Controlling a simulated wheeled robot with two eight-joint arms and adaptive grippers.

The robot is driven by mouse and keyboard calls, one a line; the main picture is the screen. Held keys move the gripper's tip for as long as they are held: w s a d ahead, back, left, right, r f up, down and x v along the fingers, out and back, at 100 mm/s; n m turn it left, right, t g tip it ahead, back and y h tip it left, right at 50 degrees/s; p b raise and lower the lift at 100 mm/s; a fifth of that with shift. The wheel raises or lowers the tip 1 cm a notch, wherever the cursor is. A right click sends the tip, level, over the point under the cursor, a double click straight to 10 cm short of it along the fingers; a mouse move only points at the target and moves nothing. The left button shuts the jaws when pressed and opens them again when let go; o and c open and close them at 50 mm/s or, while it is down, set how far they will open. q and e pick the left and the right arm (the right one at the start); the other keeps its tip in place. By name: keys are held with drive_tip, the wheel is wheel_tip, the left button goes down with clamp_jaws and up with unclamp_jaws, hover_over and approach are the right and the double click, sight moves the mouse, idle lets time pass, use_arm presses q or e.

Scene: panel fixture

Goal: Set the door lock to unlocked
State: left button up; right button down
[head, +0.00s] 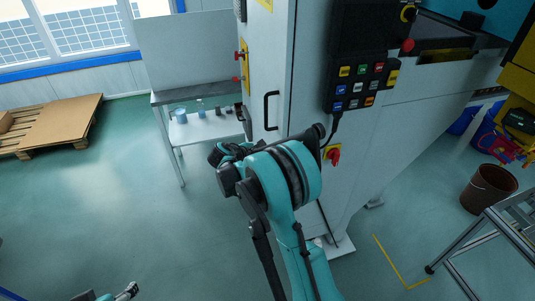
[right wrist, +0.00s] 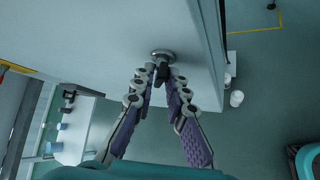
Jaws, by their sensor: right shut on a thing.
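The door lock shows in the right wrist view as a round metal base (right wrist: 162,54) on the pale cabinet panel, with a small black knob (right wrist: 161,72) standing out from it. My right gripper (right wrist: 162,82) is shut on the knob, one jointed finger on each side. In the head view my teal right arm covers the lock and the gripper. The cabinet door (head: 258,75) with its black handle (head: 270,110) stands above the arm. At the bottom left of the head view a small part of my left arm's end (head: 126,291) shows; its fingers cannot be made out.
A button panel (head: 362,84) hangs on the cabinet, with a red rotary switch on a yellow plate (head: 332,155) below it. A workbench with cups (head: 195,95) stands left of the cabinet. A brown bin (head: 488,189) and a metal frame are at the right.

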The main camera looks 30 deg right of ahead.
drive_tip(key=shift+w+d+r+n+g+y+p, duration=0.1)
drive_tip(key=shift+n+g+y+p, duration=0.3)
drive_tip(key=shift+g, duration=0.45)
drive_tip(key=shift+w+a+f+n+g+y+p, duration=0.1)
drive_tip(key=shift+n+g+y+p, duration=0.15)
drive_tip(key=shift+n+g, duration=0.45)
drive_tip(key=shift+w+d+r+n+g+y+p, duration=0.1)
drive_tip(key=shift+n+g+y+p, duration=0.25)
drive_tip(key=shift+g, duration=0.6)
drive_tip(key=c, duration=1.7)
unclamp_jaws()
drive_tip(key=v, duration=1.2)
drive_tip(key=shift+w, duration=0.1)
